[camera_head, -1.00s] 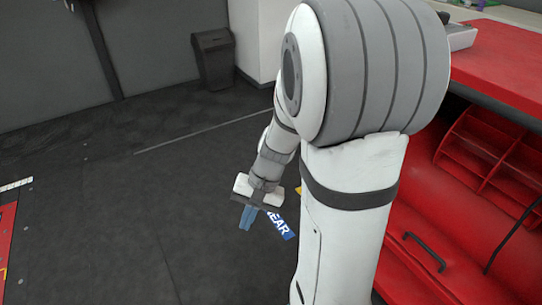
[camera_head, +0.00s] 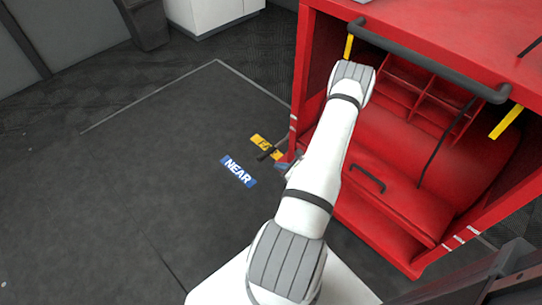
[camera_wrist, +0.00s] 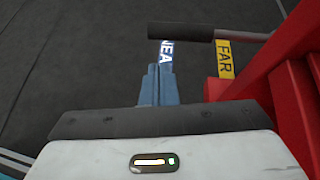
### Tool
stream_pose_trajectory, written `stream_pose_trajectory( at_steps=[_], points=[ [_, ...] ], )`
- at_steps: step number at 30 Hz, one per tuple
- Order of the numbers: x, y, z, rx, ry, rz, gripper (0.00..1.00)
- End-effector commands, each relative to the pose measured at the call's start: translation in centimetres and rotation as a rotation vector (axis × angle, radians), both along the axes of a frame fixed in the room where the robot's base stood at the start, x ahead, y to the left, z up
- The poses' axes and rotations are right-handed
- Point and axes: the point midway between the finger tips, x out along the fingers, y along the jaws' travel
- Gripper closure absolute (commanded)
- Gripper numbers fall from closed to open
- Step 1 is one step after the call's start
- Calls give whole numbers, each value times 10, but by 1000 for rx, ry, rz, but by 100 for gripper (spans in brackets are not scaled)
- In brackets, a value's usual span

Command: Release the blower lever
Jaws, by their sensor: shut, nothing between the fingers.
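In the head view my gripper (camera_head: 284,166) is mostly hidden behind my arm, close to the lever. A blue NEAR label (camera_head: 238,171) and a yellow FAR label (camera_head: 261,143) lie on the floor; the lever partly covers FAR.
The red blower cabinet (camera_head: 300,75) stands right of the lever, with a dark bar handle (camera_head: 430,60) at its top and a black handle (camera_head: 368,179) inside. Its red side is close to my gripper in the wrist view. The dark floor (camera_head: 140,180) to the left is clear.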

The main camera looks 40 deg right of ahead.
Motion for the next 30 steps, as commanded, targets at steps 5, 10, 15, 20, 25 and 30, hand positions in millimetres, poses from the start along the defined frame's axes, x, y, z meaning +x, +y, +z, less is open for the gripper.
stream_pose_trajectory(
  at_steps=[5,10,15,20,25,30],
  points=[
    [-22,-15,-25,33,24,-132,100],
    [-25,-18,-30,37,27,-152,100],
    [-25,-18,-29,37,27,-149,100],
    [-19,-16,-34,37,28,-146,100],
    [3,-14,-48,35,27,-143,100],
    [35,-11,-68,35,28,-143,100]
  ],
)
